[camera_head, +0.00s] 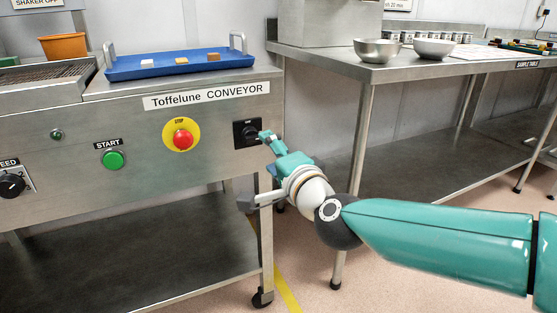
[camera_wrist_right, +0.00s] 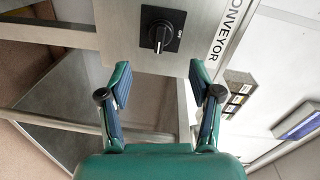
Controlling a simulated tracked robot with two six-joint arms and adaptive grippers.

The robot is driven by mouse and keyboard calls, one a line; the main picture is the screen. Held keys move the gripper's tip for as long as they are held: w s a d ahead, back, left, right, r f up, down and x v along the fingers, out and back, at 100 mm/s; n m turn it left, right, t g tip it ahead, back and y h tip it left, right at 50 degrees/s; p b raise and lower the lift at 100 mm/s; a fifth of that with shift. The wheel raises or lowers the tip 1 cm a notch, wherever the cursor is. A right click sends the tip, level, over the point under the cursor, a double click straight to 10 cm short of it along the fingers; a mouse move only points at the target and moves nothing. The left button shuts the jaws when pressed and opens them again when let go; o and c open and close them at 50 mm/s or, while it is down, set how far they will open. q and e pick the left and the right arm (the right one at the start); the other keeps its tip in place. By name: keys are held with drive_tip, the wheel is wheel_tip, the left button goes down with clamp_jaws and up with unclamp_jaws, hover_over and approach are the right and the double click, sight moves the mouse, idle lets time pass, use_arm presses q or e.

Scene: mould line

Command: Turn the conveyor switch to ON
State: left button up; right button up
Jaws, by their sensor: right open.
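The conveyor switch (camera_head: 246,133) is a black rotary knob on a black square plate. It sits at the right end of the steel conveyor front, under the "Toffelune CONVEYOR" label (camera_head: 206,95). The right wrist view shows the switch (camera_wrist_right: 160,36) beyond the fingertips, with small white lettering beside the knob that I cannot read surely. My right gripper (camera_head: 268,138) is just to the right of the switch in the head view. In the right wrist view this gripper (camera_wrist_right: 159,72) is open and empty, its fingers apart and short of the knob. My left gripper is out of view.
A red stop button (camera_head: 182,139) on a yellow disc and a green start button (camera_head: 113,159) are left of the switch. A blue tray (camera_head: 130,70) stands on top. A steel table (camera_head: 400,68) with bowls stands at the right.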

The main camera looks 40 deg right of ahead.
drive_tip(key=shift+v, duration=1.5)
